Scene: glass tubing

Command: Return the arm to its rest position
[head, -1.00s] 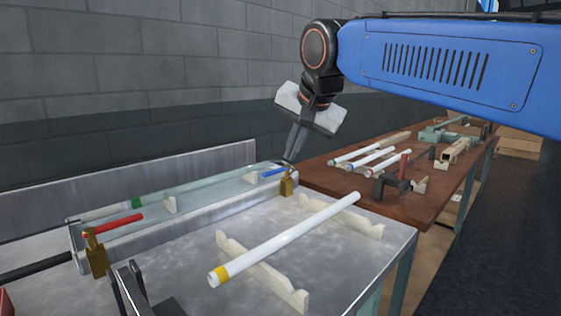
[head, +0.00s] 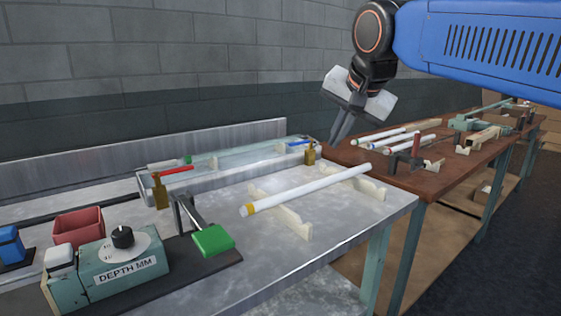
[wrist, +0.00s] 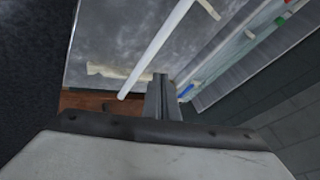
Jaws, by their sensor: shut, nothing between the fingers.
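My gripper (head: 338,138) hangs in the air at the end of my blue arm, tilted down and to the left, above the far end of the metal table near the brown table. Its fingers are together with nothing between them. In the wrist view the shut fingers (wrist: 162,100) point over the metal table, beside the white tube (wrist: 160,45). In the head view the white tube (head: 305,190) with a yellow band rests on two cream cradles, apart from my gripper.
A clear trough (head: 230,165) with red and blue handles lies along the metal table's back. The brown table (head: 435,180) holds more tubes. A grey wall stands behind.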

